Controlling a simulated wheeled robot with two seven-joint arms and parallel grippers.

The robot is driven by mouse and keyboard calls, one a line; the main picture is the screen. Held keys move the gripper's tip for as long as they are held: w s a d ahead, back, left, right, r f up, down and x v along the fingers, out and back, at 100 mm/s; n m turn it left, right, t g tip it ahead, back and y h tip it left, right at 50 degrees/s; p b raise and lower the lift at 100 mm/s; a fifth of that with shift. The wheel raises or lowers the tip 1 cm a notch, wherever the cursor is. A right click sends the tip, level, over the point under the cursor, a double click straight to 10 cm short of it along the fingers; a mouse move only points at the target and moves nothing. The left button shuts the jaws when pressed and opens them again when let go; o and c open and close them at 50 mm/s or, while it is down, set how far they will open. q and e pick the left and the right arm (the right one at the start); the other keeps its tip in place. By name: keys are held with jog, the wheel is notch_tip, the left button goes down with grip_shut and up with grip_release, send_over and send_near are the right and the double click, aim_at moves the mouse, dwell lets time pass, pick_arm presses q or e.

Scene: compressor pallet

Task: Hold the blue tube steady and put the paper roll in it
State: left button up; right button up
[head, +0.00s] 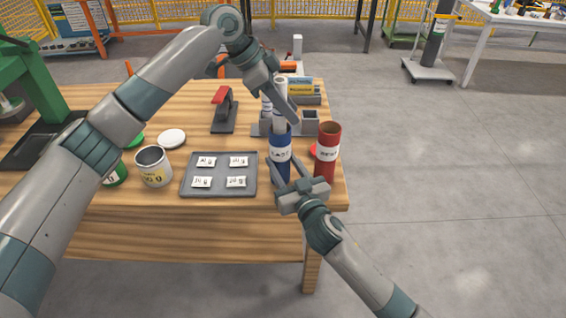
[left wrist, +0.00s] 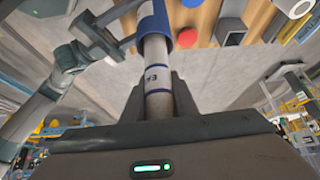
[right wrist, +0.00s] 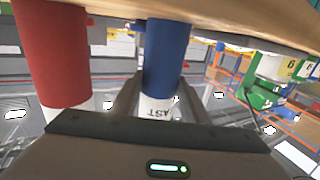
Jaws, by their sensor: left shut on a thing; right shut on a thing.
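The blue tube (head: 280,148) stands upright near the table's right edge, with a white label band. My right gripper (head: 284,180) is shut on its lower part; the tube also shows between the fingers in the right wrist view (right wrist: 168,55). My left gripper (head: 282,103) is shut on the white paper roll (head: 279,90), directly above the tube. In the left wrist view the roll (left wrist: 157,75), with dark bands and a printed mark, runs up to the tube's rim (left wrist: 153,28) in line with it. Its lower end appears to be inside the mouth; how deep is hidden.
A red tube (head: 328,145) stands close right of the blue one. A grey tray (head: 219,190) with several labelled packets, a white can (head: 153,170) and a red-handled tool (head: 222,110) are to the left. A grey holder (head: 310,118) stands behind.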

pick_arm(q)
jog(key=o, duration=1.1)
jog(key=shift+o, duration=0.2)
jog(key=shift+r, duration=0.1)
jog(key=v, duration=1.2)
pick_arm(e)
jog(key=o, duration=1.1)
jog(key=shift+o, duration=0.2)
jog(key=v, duration=1.2)
jog(key=shift+f, duration=0.1)
